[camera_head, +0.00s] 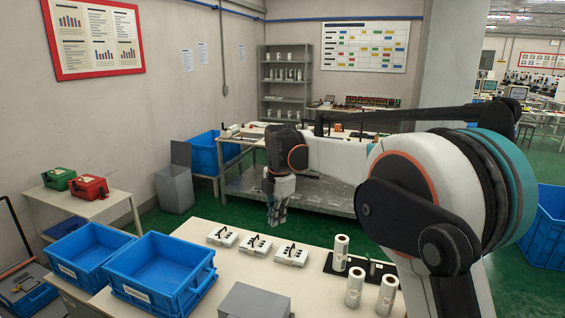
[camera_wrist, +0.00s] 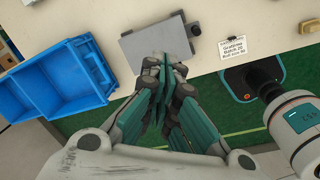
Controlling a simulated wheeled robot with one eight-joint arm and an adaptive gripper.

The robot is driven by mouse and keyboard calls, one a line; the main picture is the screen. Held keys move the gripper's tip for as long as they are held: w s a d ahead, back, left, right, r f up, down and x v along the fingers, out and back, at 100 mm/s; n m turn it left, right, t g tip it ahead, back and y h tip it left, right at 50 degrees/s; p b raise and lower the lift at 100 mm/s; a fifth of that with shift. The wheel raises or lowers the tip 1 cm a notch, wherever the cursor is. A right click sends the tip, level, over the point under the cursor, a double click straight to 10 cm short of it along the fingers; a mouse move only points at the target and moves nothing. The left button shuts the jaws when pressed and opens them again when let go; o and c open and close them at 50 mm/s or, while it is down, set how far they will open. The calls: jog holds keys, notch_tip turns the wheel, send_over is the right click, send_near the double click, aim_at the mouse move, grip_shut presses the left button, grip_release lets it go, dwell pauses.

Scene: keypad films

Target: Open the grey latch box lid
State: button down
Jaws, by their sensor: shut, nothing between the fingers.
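The grey latch box (camera_head: 254,302) sits at the front edge of the white table in the head view, cut off by the bottom of the picture. Its top looks flat and closed. In the wrist view the grey box (camera_wrist: 155,46) lies just beyond my fingertips, with a small dark part at its right edge. My gripper (camera_head: 275,222) hangs pointing down in the head view, up and behind the box in the picture. In the wrist view my gripper (camera_wrist: 170,75) has its fingers together and empty. They overlap the box's near edge in the picture; I cannot tell whether they touch.
Two blue bins (camera_head: 162,268) stand left of the box. Several white keypad-like units (camera_head: 257,246) and white rolls (camera_head: 341,250) stand on the table. A printed card (camera_wrist: 232,46) lies right of the box. Bare tabletop (camera_head: 322,291) shows between box and rolls.

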jog(key=s+d+r+m+t+b, duration=0.1)
jog(key=s+d+r+m, duration=0.2)
jog(key=s+d+m, duration=0.5)
jog(key=s+d+r+m+t+b, duration=0.1)
jog(key=s+d+r+m+t, duration=0.25)
jog(key=s, duration=0.55)
jog(key=s+d+f+m, duration=0.3)
jog(key=s+m, duration=0.1)
jog(key=s, duration=0.3)
jog(key=s+d+f+m+t+b, duration=0.1)
jog(key=s+d+f+m, duration=0.3)
jog(key=s, duration=0.3)
jog(key=s+d+f+m+b, duration=0.1)
jog(key=s+d+f+m, duration=0.2)
jog(key=s+f+m, duration=0.1)
jog(key=s+m, duration=0.1)
jog(key=s, duration=0.1)
jog(key=shift+s+d+h, duration=0.3)
jog(key=shift+s, duration=0.1)
jog(key=shift+m, duration=0.25)
